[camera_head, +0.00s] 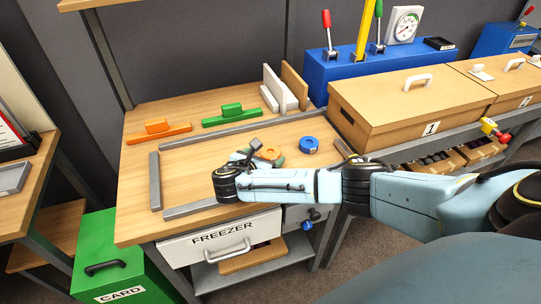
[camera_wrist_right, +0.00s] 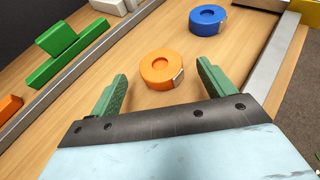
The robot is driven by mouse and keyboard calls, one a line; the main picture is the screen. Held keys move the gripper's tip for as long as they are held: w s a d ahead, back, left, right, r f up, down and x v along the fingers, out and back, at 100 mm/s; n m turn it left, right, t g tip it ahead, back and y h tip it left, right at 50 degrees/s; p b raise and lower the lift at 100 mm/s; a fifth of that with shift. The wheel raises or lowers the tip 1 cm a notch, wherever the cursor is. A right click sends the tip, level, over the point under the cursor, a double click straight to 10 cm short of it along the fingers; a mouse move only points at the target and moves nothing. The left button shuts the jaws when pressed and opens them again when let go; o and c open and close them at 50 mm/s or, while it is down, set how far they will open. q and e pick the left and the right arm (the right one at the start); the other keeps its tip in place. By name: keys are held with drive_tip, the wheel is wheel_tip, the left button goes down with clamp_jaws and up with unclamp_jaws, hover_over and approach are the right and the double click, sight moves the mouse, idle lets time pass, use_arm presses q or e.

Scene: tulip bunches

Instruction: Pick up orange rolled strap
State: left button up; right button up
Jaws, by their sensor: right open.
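The orange rolled strap (camera_wrist_right: 160,69) lies flat on the wooden table in the right wrist view, with a pale tag on its side. In the head view the orange rolled strap (camera_head: 270,153) shows partly, just beyond my right gripper (camera_head: 256,154). In the wrist view my right gripper (camera_wrist_right: 162,88) is open, with its green fingers spread at the near side of the strap. Nothing is held between them. My left gripper is in neither view.
A blue rolled strap (camera_head: 309,145) lies to the right of the orange one, and also shows in the wrist view (camera_wrist_right: 208,19). Grey rails (camera_head: 155,181) border the work area. Green (camera_head: 222,117) and orange (camera_head: 160,130) blocks stand behind the back rail. A wooden box (camera_head: 400,105) stands at right.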

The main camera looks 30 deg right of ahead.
sight(270, 152)
drive_tip(key=shift+x, duration=1.6)
drive_tip(key=shift+c, duration=0.4)
drive_tip(key=shift+s, duration=0.1)
drive_tip(key=c, duration=1)
